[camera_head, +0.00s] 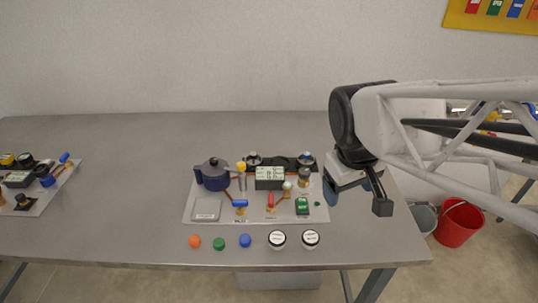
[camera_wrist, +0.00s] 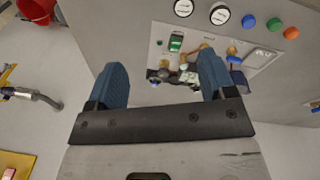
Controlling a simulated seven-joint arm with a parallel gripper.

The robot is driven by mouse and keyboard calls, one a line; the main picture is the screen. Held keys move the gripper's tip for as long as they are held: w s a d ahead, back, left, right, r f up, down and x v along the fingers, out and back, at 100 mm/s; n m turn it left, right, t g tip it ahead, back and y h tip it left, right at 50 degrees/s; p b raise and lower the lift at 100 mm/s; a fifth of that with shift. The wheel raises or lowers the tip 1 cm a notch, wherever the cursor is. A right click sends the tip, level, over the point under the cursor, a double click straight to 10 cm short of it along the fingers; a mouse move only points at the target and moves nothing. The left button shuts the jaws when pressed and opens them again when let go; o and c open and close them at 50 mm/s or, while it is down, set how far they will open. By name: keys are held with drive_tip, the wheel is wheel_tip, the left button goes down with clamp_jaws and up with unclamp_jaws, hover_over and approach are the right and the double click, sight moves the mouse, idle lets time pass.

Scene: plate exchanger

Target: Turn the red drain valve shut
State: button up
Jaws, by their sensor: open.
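The red drain valve (camera_head: 270,201) is a small red-handled valve at the front middle of the grey panel (camera_head: 225,217) on the table. Its handle runs roughly front to back in the head view. My gripper (camera_head: 329,191) hangs just off the panel's right edge, to the right of the red valve and apart from it. In the wrist view my gripper (camera_wrist: 164,65) shows two blue fingers spread wide with nothing held between them. The panel (camera_wrist: 262,59) lies beyond the fingers there; the red handle is too small to make out surely.
A blue-handled valve (camera_head: 240,204) sits left of the red one, a green switch (camera_head: 302,206) right of it. A dark pump (camera_head: 213,174) and a display box (camera_head: 269,178) stand behind. The table's left middle is clear.

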drive_tip(key=w+a+f+n+g+h, duration=0.1)
drive_tip(key=w+a+f+n, duration=0.1)
drive_tip(key=w+a+n, duration=0.25)
drive_tip(key=w+a+f+n+h, duration=0.1)
drive_tip(key=w+a+f+n, duration=0.2)
drive_tip(key=w, duration=0.3)
drive_tip(key=n+h, duration=0.2)
drive_tip(key=n, duration=0.5)
approach(271, 198)
drive_tip(key=shift+w+d+f+m+g, duration=0.25)
drive_tip(key=shift+w+d+f+g, duration=0.1)
drive_tip(key=shift+f, duration=0.2)
drive_tip(key=shift+f, duration=0.1)
drive_tip(key=shift+x, duration=3.9)
drive_tip(key=shift+a, duration=0.1)
drive_tip(key=c, duration=0.9)
